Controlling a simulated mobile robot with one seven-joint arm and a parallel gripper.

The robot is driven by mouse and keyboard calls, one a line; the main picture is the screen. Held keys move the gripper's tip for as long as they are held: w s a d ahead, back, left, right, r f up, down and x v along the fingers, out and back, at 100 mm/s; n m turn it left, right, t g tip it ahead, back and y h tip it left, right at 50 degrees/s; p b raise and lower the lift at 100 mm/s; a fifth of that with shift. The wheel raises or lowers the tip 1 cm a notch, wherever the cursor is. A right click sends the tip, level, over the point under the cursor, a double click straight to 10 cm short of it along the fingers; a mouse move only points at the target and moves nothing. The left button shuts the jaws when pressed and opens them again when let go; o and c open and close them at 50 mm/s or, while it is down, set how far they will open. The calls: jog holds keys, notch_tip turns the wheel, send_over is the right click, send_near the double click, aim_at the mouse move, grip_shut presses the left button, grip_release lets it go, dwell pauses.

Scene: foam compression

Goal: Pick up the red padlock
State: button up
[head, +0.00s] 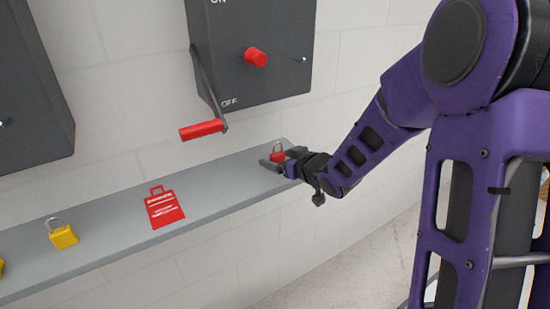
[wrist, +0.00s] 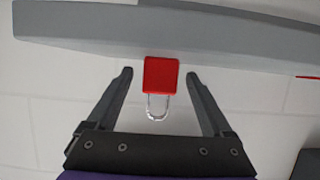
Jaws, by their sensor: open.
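The red padlock (head: 277,156) is at the right end of the grey shelf in the head view, partly hidden by my gripper (head: 279,164). In the wrist view the red padlock (wrist: 161,76) shows its square red body and silver shackle, the shackle pointing toward my palm. My gripper (wrist: 159,73) is open, with one finger on each side of the padlock. A gap shows between each finger and the padlock body in the wrist view.
The grey shelf (head: 108,239) runs along a white block wall. A red tag (head: 164,207) and a yellow padlock (head: 62,234) lie on it farther left. Above hangs a dark switch box (head: 262,55) with a red-handled lever (head: 202,130) reaching down toward the shelf.

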jog(key=shift+c, duration=0.2)
grip_shut()
jog(key=shift+r, duration=0.25)
dwell(0.3)
